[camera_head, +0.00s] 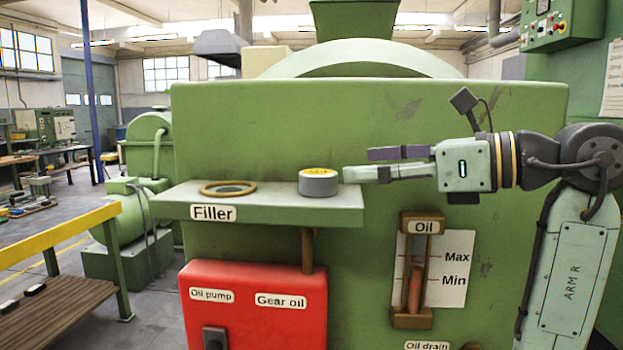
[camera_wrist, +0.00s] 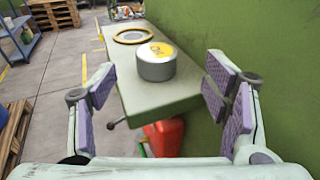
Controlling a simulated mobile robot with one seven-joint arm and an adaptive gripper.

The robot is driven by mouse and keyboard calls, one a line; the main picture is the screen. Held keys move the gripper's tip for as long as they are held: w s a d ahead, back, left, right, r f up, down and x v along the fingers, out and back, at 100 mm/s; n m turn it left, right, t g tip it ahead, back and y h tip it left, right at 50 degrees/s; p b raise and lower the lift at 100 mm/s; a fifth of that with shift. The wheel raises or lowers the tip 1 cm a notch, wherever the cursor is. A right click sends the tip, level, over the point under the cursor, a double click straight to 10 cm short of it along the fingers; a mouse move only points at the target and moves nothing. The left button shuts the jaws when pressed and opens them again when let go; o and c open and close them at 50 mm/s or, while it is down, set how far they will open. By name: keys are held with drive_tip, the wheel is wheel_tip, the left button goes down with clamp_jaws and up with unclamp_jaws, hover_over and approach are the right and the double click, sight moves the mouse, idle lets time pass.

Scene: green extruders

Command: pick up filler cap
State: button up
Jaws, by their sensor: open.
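The filler cap (camera_head: 318,183) is a short grey cylinder with a yellow marking on top. It stands upright on the green shelf (camera_head: 280,206) labelled "Filler", near the shelf's right end. It also shows in the wrist view (camera_wrist: 157,63), ahead of and between my fingers. My gripper (camera_head: 368,164) is open and empty, just right of the cap in the head view, pointing left towards it. In the wrist view my gripper (camera_wrist: 160,103) has its purple finger pads well apart. A brass-coloured ring (camera_head: 229,188) around the filler opening lies on the shelf left of the cap.
A large green machine wall (camera_head: 420,130) rises behind the shelf. A red box (camera_head: 255,310) labelled "Oil pump" and "Gear oil" sits below it. An oil gauge (camera_head: 416,270) is at lower right. A yellow-edged bench (camera_head: 60,240) stands at left. Space above the shelf is clear.

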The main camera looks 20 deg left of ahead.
sight(325, 173)
drive_tip(key=a, duration=0.3)
drive_tip(key=shift+w+f, duration=0.15)
drive_tip(key=shift+f, duration=0.05)
drive_tip(key=a+p, duration=0.1)
drive_tip(key=a, duration=0.1)
drive_tip(key=a+p, duration=0.1)
drive_tip(key=a, duration=0.1)
drive_tip(key=shift+f, duration=0.4)
drive_tip(key=shift+w+a+f, duration=0.1)
drive_tip(key=shift+a+f, duration=0.1)
drive_tip(key=shift+a, duration=0.35)
drive_tip(key=shift+c, duration=0.4)
drive_tip(key=c, duration=1.4)
drive_tip(key=shift+r, duration=0.1)
